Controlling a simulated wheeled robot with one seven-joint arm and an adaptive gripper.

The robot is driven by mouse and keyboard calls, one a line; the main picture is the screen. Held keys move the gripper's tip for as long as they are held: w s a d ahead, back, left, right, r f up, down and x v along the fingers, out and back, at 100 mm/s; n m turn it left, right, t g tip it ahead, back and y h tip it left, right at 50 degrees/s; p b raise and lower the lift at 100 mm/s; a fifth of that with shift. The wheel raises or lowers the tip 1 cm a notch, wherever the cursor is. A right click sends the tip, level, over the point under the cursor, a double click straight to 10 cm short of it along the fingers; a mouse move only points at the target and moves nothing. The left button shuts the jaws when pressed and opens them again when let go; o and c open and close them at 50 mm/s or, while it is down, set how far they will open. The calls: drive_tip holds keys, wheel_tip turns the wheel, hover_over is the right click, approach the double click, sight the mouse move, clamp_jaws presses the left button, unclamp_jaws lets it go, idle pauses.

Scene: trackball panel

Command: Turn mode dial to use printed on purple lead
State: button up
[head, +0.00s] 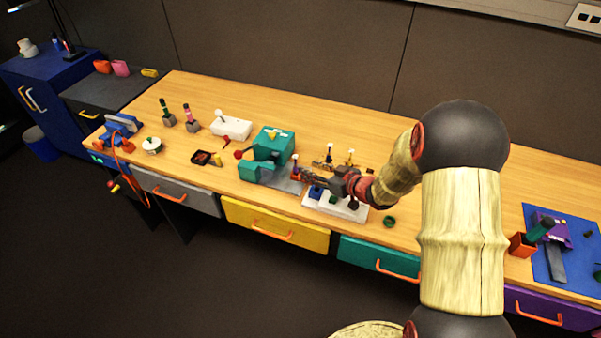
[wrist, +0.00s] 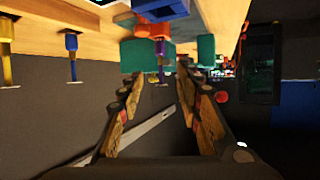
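My gripper (head: 302,174) is over the bench beside the teal machine, above a white panel (head: 345,211). In the wrist view its two fingers (wrist: 163,82) are apart with a clear gap. A thin purple piece with an orange top (wrist: 160,48) shows beyond the fingertips; I cannot tell whether it lies between them. The white panel carries a blue block (head: 316,192) and a dark red knob (head: 353,204), partly behind my gripper. I cannot tell which part is the mode dial. No purple lead or print can be made out.
The teal machine (head: 273,143) stands close left of my gripper. Small upright tools (head: 350,157) stand behind it, and a green ring (head: 389,221) lies to the right. A white box (head: 231,127) is further left. The back of the bench (head: 290,105) is clear.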

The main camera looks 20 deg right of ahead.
sight(296, 166)
drive_tip(key=b+x, duration=0.1)
drive_tip(key=x, duration=0.1)
drive_tip(key=b+x, duration=0.1)
drive_tip(key=x, duration=0.1)
drive_tip(key=b+x, duration=0.1)
drive_tip(key=x, duration=0.1)
drive_tip(key=shift+w+a+f, duration=0.2)
drive_tip(key=shift+f, duration=0.2)
drive_tip(key=shift+w+a+f, duration=0.1)
drive_tip(key=shift+w+a, duration=0.05)
drive_tip(key=shift+w, duration=0.3)
drive_tip(key=shift+c, duration=0.2)
drive_tip(key=c, duration=0.7)
clamp_jaws()
